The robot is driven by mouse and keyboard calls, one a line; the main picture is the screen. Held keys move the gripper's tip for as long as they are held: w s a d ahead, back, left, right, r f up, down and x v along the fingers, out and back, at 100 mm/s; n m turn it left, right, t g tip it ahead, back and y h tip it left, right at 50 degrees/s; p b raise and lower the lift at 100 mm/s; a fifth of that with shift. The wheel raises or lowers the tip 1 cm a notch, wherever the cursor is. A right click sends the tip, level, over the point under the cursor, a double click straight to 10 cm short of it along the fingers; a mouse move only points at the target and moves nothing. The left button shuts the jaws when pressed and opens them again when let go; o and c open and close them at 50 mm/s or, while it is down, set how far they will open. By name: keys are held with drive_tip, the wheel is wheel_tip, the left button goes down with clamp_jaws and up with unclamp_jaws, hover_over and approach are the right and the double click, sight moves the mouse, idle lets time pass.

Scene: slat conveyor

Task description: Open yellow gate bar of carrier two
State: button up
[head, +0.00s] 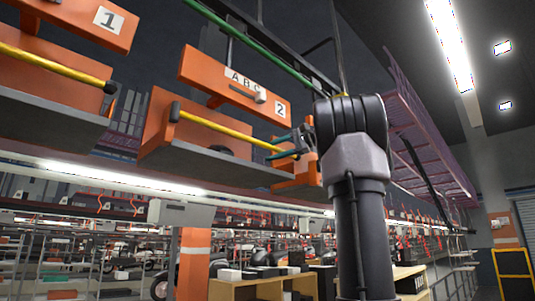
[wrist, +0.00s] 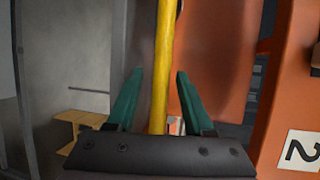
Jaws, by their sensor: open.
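Carrier two (head: 195,75) is an orange hanging carrier with a grey shelf and a white "2" label (head: 281,109); the label also shows in the wrist view (wrist: 301,150). Its yellow gate bar (head: 225,130) runs across the front from a black end piece at left towards an orange post (head: 298,178) at right. My gripper (head: 271,148) is at the bar's right end, with green fingers. In the wrist view the fingers are open, one on each side of the yellow bar (wrist: 163,60), with visible gaps. My arm and wrist hide part of the carrier's right end.
Carrier one (head: 70,20), with its own yellow bar (head: 50,62), hangs to the left. A green rail (head: 255,38) runs overhead. A purple mesh guard (head: 425,140) is at right. Shelving and a wooden unit (head: 250,288) stand below.

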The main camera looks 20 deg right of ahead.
drive_tip(key=shift+x, duration=1.05)
drive_tip(key=shift+c, duration=0.4)
clamp_jaws()
idle(0.3)
